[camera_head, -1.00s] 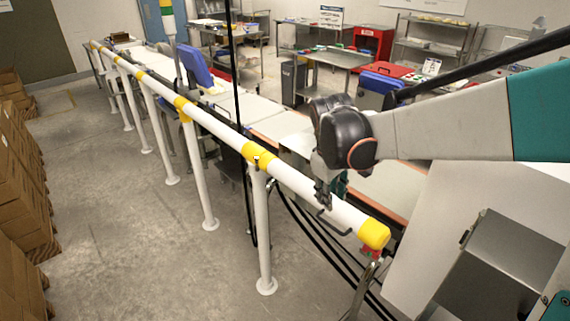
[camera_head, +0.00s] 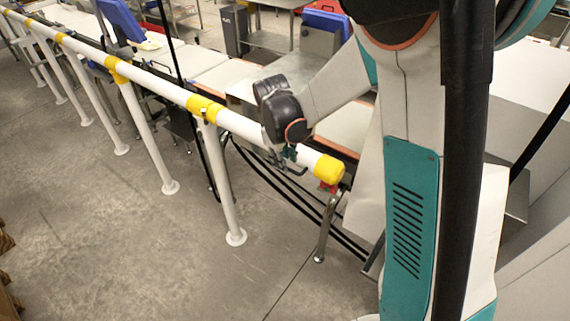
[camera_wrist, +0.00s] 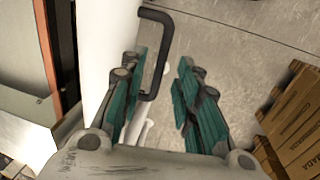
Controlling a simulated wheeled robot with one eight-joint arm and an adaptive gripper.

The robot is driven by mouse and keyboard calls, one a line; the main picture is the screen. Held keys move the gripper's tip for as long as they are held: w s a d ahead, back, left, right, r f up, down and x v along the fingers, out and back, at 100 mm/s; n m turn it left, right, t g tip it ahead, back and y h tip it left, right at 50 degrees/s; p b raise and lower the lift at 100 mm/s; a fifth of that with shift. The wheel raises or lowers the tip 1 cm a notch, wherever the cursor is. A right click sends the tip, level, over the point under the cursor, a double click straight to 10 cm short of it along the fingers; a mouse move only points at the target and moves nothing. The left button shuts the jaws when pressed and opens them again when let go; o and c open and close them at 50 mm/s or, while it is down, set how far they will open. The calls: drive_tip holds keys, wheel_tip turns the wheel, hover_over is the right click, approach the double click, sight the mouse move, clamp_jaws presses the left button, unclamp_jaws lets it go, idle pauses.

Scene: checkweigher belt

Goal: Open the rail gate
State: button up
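The rail gate is a white bar (camera_head: 243,125) with a yellow end cap (camera_head: 329,168), lying in line with the rest of the white rail. A small red part (camera_head: 328,187) shows under the cap, above a metal post. A dark bent handle (camera_wrist: 165,50) sticks out from the white bar in the wrist view. My gripper (camera_wrist: 163,72) is open, its two teal fingers apart. The handle's long side shows between the fingers, closer to the left one; I cannot tell whether they touch. In the head view my gripper (camera_head: 288,154) is at the bar, partly hidden by my wrist.
White posts (camera_head: 223,185) with round feet carry the rail on a bare concrete floor (camera_head: 120,240). A conveyor belt (camera_head: 345,125) runs behind the rail. Dark cables (camera_head: 275,190) hang below it. Cardboard boxes (camera_wrist: 300,115) stand at the right in the wrist view.

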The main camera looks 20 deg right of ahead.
drive_tip(key=shift+w+d+f, duration=0.1)
drive_tip(key=shift+d+f, duration=0.05)
drive_tip(key=shift+f, duration=0.85)
clamp_jaws()
